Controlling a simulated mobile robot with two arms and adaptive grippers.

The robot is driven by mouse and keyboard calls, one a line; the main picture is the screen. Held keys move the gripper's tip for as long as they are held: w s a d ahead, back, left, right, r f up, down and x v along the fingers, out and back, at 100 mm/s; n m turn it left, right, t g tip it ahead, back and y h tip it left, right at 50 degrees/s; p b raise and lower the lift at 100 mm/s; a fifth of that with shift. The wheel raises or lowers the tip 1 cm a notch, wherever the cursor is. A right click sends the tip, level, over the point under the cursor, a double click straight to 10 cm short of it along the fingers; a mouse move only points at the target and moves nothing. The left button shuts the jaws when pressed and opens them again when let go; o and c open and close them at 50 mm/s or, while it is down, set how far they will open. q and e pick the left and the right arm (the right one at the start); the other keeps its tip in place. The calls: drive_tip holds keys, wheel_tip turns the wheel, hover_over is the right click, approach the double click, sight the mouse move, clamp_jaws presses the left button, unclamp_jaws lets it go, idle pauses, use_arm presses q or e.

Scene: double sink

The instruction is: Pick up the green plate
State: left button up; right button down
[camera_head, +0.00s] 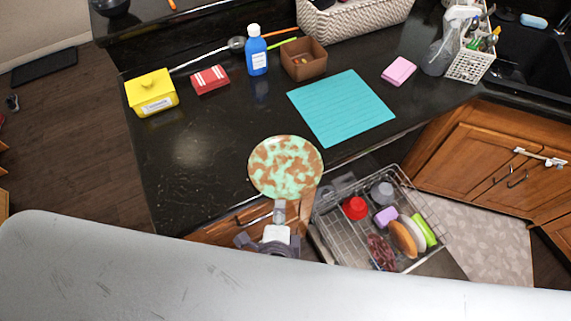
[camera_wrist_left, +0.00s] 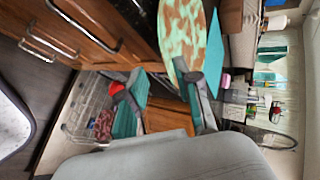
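The green plate (camera_head: 285,166), round with brown patches, shows at the counter's front edge in the head view. It also shows at the top of the left wrist view (camera_wrist_left: 181,32). My left gripper (camera_head: 279,212) is at the plate's near rim in the head view. My right gripper is in neither view.
A pulled-out dishwasher rack (camera_head: 330,222) with several dishes is right of the plate, below the counter. A teal mat (camera_head: 342,107), yellow box (camera_head: 152,93), blue bottle (camera_head: 257,52) and brown box (camera_head: 304,60) stand farther back.

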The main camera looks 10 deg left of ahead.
use_arm(q)
drive_tip(key=p+x, duration=0.1)
drive_tip(key=x, duration=0.4)
drive_tip(key=shift+w+d+r+p, duration=0.1)
drive_tip(key=shift+w+r+p, duration=0.1)
drive_tip(key=shift+r+p, duration=0.15)
drive_tip(key=shift+s, duration=0.1)
drive_tip(key=shift+c, duration=1)
clamp_jaws()
